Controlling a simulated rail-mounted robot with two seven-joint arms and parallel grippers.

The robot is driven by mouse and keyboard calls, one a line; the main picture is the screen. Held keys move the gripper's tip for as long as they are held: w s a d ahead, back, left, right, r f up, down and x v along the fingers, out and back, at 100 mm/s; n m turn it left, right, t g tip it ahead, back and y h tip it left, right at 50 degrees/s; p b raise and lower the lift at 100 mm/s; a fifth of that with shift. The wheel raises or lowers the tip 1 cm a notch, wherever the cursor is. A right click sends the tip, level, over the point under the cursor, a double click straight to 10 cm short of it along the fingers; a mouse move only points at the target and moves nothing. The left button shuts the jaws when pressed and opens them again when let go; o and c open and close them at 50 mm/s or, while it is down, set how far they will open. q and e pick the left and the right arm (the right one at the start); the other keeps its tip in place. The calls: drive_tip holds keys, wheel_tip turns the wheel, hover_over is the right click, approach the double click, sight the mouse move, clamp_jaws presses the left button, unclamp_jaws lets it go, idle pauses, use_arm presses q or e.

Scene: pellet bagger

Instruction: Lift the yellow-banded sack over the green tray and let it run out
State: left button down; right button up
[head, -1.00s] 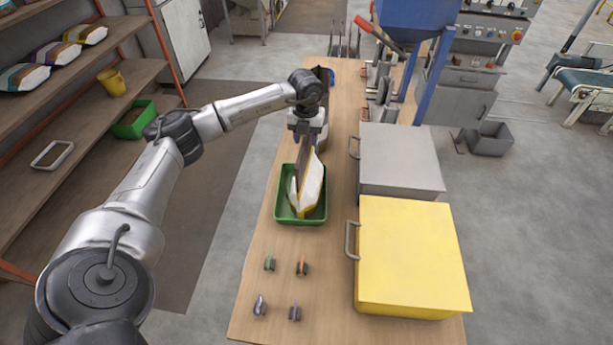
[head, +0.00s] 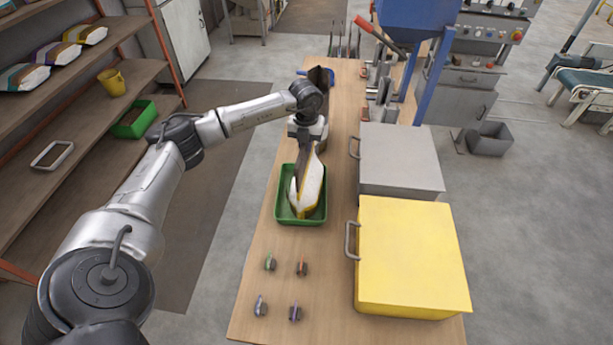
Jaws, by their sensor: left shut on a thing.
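The yellow-banded sack (head: 311,188) is white with a yellow edge low down. It hangs tilted over the green tray (head: 282,218) on the wooden table. My left gripper (head: 305,150) is shut on the upper end of the sack, at the tray's far side. The sack covers much of the tray's inside, so I cannot tell whether pellets lie there or whether its bottom touches the tray. My right gripper is not in view.
A yellow box (head: 412,255) and a grey box (head: 400,160), both with handles, stand right of the tray. Several small clips (head: 301,268) lie nearer on the table (head: 330,300). A blue hopper frame (head: 435,75) stands behind. Shelves (head: 90,125) with sacks are at left.

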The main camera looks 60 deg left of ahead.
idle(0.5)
use_arm(q)
drive_tip(key=shift+r, duration=0.2)
drive_tip(key=shift+r, duration=1.65)
drive_tip(key=shift+d+r, duration=0.1)
drive_tip(key=shift+r, duration=0.2)
drive_tip(key=w+d+r+p, duration=0.1)
drive_tip(key=w+d+r, duration=0.2)
drive_tip(key=d+r, duration=0.4)
drive_tip(key=d, duration=0.3)
drive_tip(key=shift+w+d+r+p, duration=0.4)
